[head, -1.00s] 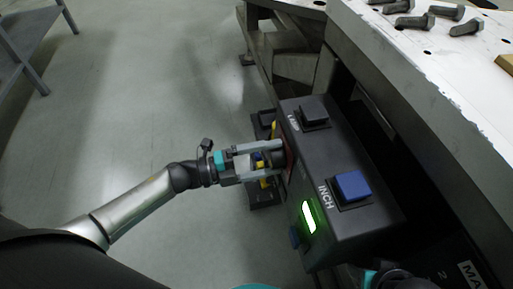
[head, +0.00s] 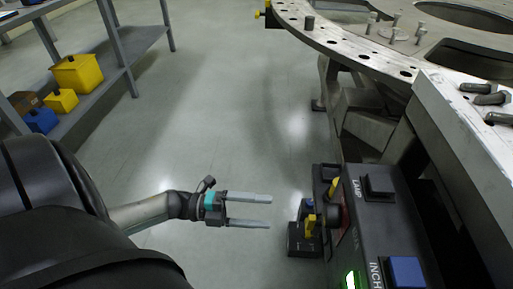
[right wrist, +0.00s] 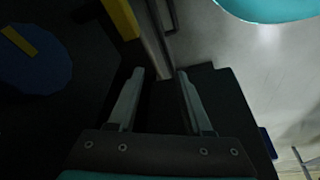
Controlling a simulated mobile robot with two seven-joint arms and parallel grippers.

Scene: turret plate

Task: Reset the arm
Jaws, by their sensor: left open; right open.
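My left gripper (head: 270,211) is open and empty in the head view. Its two grey fingers point right, over the floor, with a gap between them and the dark control box (head: 376,212). The box carries a black LAMP button (head: 379,185), a blue INCH button (head: 407,271) and a lit green light (head: 350,280). My right gripper (right wrist: 159,73) shows in the right wrist view with its fingers apart and nothing visible between them. That view is dark, and what lies around the fingers is hard to tell.
A large metal turret plate (head: 333,41) with holes stands at the upper right. Loose bolts (head: 486,97) lie on the white bench top (head: 450,100). A grey shelf (head: 139,42) at the left holds yellow bins (head: 78,73) and a blue bin (head: 40,120). The middle floor is clear.

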